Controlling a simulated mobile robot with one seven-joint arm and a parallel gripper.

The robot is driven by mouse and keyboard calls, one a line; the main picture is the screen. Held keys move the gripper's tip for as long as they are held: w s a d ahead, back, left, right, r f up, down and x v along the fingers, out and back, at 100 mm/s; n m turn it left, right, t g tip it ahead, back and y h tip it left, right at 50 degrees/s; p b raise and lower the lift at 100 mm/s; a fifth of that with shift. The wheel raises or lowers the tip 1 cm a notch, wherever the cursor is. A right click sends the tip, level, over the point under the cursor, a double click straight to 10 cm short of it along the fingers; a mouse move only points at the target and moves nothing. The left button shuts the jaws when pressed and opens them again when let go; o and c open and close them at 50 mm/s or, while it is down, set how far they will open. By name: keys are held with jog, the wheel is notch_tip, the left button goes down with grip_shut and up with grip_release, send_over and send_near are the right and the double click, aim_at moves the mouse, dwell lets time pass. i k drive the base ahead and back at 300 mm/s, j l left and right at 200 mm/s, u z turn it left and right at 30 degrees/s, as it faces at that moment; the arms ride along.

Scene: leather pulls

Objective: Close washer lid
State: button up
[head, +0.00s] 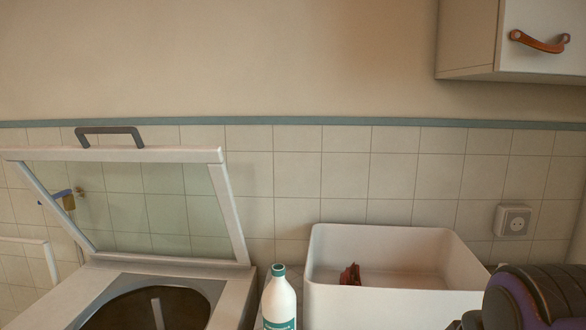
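The washer lid (232,212) stands open at the left of the head view, leaning back towards the tiled wall. It has a pale frame, a clear pane and a dark grey handle (109,131) on its top edge. The washer (232,297) is below it, with its round dark opening (150,306) uncovered and a pale post inside. The front of the washer is cut off by the frame's lower edge. My gripper is not in view; a dark rounded part of my arm shows at the lower right.
A white bottle with a teal cap (279,299) stands right of the washer. Beside it is a white bin (390,307) holding a small dark red thing (350,275). A wall cabinet (545,47) with a leather pull hangs upper right, above a socket (513,221).

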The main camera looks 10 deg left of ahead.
aim_at(15, 156)
jog(key=k+j+u, duration=0.1)
jog(key=j+u, duration=0.6)
jog(key=k+j+u, duration=0.1)
jog(key=j+u, duration=0.3)
jog(key=l, duration=0.1)
